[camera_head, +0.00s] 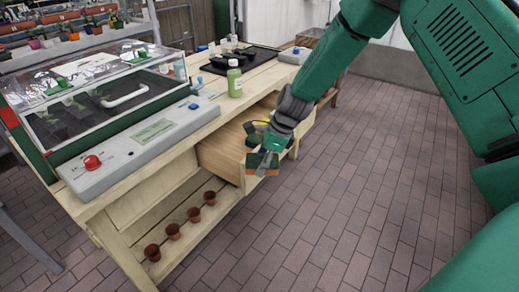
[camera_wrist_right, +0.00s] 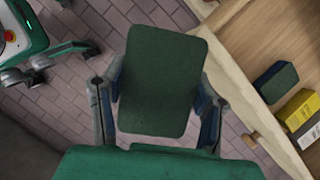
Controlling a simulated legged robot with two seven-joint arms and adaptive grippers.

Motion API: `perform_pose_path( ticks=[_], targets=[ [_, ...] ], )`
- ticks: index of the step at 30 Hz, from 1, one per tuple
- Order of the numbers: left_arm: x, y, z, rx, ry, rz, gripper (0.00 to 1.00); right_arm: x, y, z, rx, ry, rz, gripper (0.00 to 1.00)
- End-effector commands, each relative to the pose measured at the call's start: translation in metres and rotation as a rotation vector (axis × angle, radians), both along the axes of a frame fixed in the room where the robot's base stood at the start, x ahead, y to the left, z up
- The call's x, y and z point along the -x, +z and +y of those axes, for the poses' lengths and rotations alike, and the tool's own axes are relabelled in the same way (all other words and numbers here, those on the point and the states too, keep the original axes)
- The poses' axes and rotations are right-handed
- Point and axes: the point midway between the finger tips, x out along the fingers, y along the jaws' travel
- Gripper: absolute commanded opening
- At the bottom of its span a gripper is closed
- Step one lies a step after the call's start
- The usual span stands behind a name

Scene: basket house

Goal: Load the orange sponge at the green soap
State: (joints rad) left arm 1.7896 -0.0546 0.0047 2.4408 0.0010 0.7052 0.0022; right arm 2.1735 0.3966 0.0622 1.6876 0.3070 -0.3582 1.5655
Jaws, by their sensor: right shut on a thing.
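My right gripper (camera_head: 264,158) is at the front of the open wooden drawer in the head view. It is shut on a sponge (camera_head: 251,160), whose orange edge shows there. In the right wrist view the sponge's dark green face (camera_wrist_right: 160,82) fills the space between the two fingers of the right gripper (camera_wrist_right: 157,100). The green soap bottle (camera_head: 234,80) stands upright on the bench top, behind and to the left of the gripper, apart from it. My left gripper is not in view.
A glass-lidded box (camera_head: 100,95) and grey control panel (camera_head: 140,142) occupy the bench's left. A black tray (camera_head: 252,55) lies behind the bottle. Small pots (camera_head: 173,231) stand on the lower shelf.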

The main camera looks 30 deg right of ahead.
Motion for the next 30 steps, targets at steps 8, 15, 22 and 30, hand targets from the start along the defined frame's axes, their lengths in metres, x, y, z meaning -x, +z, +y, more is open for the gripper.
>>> perform_pose_path(
  ticks=[8,15,22,30],
  targets=[
    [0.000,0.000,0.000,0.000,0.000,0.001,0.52,0.071,-0.039,0.040,-0.002,0.753,0.007,0.31],
    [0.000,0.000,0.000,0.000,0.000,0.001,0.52,0.139,-0.074,0.077,0.000,1.488,0.006,0.31],
    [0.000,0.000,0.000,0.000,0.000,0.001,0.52,0.183,-0.098,0.099,0.000,1.972,0.001,0.31],
    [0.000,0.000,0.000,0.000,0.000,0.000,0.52,0.200,-0.107,0.108,0.002,2.172,0.000,0.31]
  ],
)
